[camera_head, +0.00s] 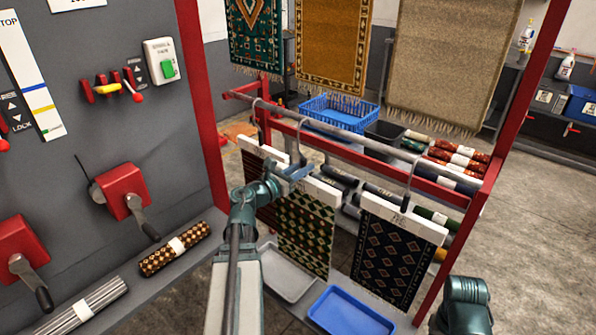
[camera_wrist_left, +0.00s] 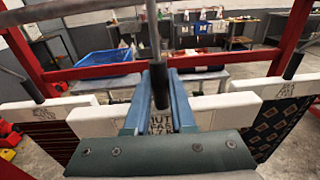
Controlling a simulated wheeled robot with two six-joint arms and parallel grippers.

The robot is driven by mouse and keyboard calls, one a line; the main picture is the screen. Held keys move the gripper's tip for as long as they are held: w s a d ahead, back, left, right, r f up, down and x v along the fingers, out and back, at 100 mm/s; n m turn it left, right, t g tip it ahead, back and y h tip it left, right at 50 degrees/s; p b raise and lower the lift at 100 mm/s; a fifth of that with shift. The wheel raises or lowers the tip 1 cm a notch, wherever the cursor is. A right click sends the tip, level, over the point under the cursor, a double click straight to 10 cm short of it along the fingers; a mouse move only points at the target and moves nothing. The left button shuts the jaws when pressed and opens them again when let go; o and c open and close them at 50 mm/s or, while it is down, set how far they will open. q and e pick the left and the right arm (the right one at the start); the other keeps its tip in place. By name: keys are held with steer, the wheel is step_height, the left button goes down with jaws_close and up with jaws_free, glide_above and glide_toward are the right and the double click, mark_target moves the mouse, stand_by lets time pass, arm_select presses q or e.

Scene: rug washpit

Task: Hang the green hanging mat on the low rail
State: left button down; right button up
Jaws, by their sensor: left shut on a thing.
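The green hanging mat (camera_head: 305,235), dark green with a diamond pattern, hangs from a white header bar with a hook. My left gripper (camera_head: 292,172) is shut on the hook's stem just above that bar; the left wrist view shows the dark sleeve of the stem (camera_wrist_left: 160,90) between the jaws. The hook's top is at the silver low rail (camera_head: 350,138); whether it bears on the rail, I cannot tell. The mat hangs between two other mats. My right arm shows at the lower right, but its fingertips are out of view.
A reddish-brown mat (camera_head: 257,170) hangs to the left and a navy diamond mat (camera_head: 393,262) to the right. Below are a grey tray (camera_head: 286,275) and a blue tray (camera_head: 350,315). Red frame posts (camera_head: 203,100) flank the rail. Rolled rugs and a blue basket (camera_head: 340,112) stand behind.

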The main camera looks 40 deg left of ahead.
arm_select(q)
steer(key=shift+w+d, duration=0.15)
steer(key=shift+w, duration=1.6)
steer(key=w, duration=0.6)
steer(key=shift+d, duration=0.25)
steer(key=shift+f, duration=0.1)
steer(key=shift+f+b, duration=2)
steer(key=shift+b, duration=0.15)
